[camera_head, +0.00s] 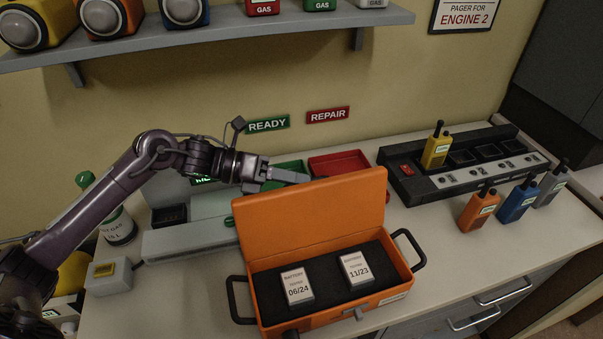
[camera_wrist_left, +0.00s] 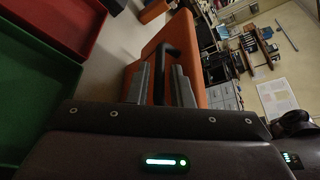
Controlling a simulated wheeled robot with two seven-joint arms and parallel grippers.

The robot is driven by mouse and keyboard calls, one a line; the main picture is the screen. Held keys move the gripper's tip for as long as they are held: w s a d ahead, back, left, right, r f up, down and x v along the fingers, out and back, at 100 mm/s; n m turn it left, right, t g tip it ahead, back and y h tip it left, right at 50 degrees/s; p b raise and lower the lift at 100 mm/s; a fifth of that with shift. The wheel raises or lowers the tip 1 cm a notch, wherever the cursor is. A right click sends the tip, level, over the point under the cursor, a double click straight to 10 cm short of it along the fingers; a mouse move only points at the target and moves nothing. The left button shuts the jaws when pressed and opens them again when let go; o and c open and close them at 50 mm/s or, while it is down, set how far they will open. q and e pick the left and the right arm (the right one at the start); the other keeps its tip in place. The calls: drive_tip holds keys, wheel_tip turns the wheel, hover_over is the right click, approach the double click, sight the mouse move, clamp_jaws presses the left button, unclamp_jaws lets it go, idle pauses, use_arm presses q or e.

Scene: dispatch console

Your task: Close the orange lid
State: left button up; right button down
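The orange case (camera_head: 332,317) sits on the counter with its orange lid (camera_head: 312,213) raised, standing nearly upright at the back. Two white battery packs (camera_head: 298,286) (camera_head: 355,268) lie in the dark foam inside. My left gripper (camera_head: 300,178) is behind the lid, near its top edge; whether it touches is unclear. My right gripper is not in view.
A green tray (camera_head: 288,168) and a red tray (camera_head: 340,162) lie behind the lid. A charger dock (camera_head: 415,186) with a yellow pager (camera_head: 436,150) stands at right, with several pagers in front. A shelf (camera_head: 230,28) hangs above.

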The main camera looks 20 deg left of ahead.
use_arm(q)
drive_tip(key=shift+x, duration=0.8)
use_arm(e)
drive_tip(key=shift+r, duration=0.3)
use_arm(q)
clamp_jaws()
